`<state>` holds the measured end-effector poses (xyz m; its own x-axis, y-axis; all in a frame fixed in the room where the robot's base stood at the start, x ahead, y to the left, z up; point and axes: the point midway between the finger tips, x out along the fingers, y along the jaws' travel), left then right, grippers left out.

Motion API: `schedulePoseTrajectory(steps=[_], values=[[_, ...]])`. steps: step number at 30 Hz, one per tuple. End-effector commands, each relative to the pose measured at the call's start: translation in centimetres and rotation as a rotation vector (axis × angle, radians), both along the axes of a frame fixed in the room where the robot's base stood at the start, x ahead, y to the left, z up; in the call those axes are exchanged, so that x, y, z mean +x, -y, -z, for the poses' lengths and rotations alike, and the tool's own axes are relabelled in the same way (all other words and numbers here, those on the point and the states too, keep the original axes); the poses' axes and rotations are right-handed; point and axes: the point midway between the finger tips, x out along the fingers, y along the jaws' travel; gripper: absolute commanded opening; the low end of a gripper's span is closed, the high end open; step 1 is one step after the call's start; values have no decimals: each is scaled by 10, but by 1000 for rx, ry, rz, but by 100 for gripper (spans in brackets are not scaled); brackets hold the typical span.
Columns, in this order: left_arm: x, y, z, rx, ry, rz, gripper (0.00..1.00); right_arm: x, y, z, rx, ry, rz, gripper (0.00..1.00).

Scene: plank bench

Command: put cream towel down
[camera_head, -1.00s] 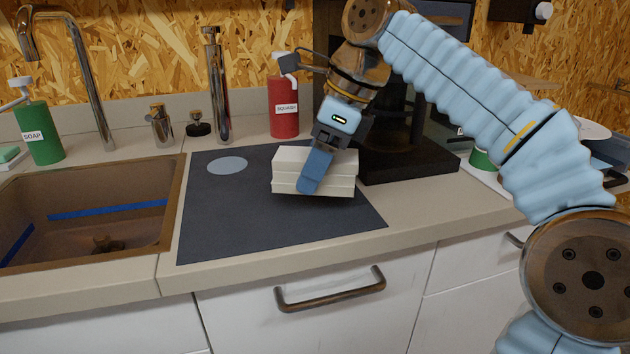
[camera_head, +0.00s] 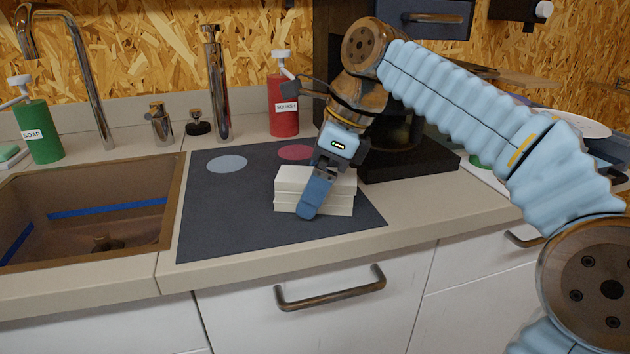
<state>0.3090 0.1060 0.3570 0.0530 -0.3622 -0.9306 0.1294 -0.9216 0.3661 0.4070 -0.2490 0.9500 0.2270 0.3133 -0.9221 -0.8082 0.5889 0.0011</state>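The cream towel (camera_head: 340,187) is a folded, layered block over the right part of the dark mat (camera_head: 230,220). My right gripper (camera_head: 316,193) comes down on it from above, one blue finger across its front face and the other finger hidden behind. It appears shut on the towel. The towel is level and low over the mat; I cannot tell whether its underside touches. A grey-blue disc (camera_head: 227,164) and a pink disc (camera_head: 296,152) mark the mat behind it. My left gripper is out of view.
The sink (camera_head: 90,215) lies left of the mat. A red squash bottle (camera_head: 283,106), a green soap bottle (camera_head: 41,131) and a tall metal tap (camera_head: 216,90) stand at the back. A dark appliance (camera_head: 410,165) stands close right of the towel. The mat's front left is clear.

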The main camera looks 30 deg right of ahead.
Motion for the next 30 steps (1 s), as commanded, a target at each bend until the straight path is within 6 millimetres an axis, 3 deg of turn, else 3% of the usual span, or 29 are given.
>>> schedulePoseTrajectory(steps=[5,12,18,30], values=[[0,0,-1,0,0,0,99,-1,2,-8,0,2,1,99],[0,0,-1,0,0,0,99,-10,15,-48,1,4,1,99],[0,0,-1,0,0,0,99,-16,22,-69,-1,1,-1,99],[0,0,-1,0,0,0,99,-17,24,-72,0,0,0,99]])
